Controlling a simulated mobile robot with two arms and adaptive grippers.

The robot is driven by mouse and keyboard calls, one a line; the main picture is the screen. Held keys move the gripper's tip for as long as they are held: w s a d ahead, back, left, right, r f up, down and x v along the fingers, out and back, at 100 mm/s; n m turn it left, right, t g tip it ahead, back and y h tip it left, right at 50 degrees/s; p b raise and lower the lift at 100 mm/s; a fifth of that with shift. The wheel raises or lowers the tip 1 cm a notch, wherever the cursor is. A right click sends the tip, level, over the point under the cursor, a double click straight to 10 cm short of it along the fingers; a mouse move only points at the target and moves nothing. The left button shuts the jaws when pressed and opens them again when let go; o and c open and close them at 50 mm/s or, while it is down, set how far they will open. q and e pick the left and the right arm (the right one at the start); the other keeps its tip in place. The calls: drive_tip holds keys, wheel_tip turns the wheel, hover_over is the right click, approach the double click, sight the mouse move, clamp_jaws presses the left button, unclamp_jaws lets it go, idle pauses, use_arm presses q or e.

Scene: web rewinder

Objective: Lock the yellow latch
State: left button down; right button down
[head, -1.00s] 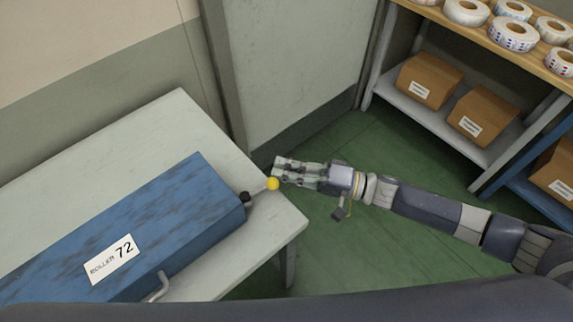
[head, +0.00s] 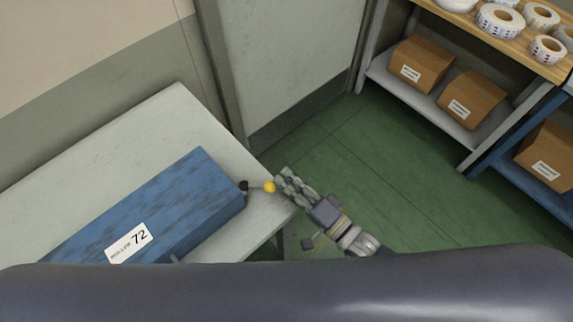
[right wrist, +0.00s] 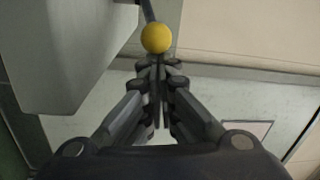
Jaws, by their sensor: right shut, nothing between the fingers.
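The yellow latch knob (head: 270,187) sits on a short rod from a black pivot (head: 244,185) at the right end of the blue roller box (head: 150,215) marked 72. The rod points right, over the table corner. My right gripper (head: 283,176) is shut and empty, its fingertips close beside the knob on its right. In the right wrist view the yellow ball (right wrist: 156,38) is just beyond the closed fingertips (right wrist: 158,62); whether they touch it I cannot tell. My left gripper is not in view.
The box lies on a pale table (head: 180,110). A grey door (head: 290,60) stands behind. Shelves with brown cartons (head: 420,62) and label rolls (head: 500,20) are at the upper right. The green floor (head: 400,180) is open. A large dark part of mine covers the bottom edge.

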drive_tip(key=shift+s+a+r+m+t+h+p, duration=0.15)
drive_tip(key=shift+s+m+t+h+p, duration=0.25)
drive_tip(key=shift+s+m+t+h, duration=0.55)
drive_tip(key=m+h, duration=0.1)
drive_tip(key=s+m+t+h, duration=0.1)
drive_tip(key=h, duration=0.1)
drive_tip(key=shift+s+a, duration=0.25)
drive_tip(key=s+m+h, duration=0.1)
drive_tip(key=s+a+m+t+h, duration=0.1)
drive_tip(key=h, duration=0.1)
drive_tip(key=shift+f+t, duration=0.2)
drive_tip(key=shift+t, duration=0.05)
drive_tip(key=shift+s+a, duration=0.25)
drive_tip(key=shift+s, duration=0.15)
drive_tip(key=shift+h, duration=0.25)
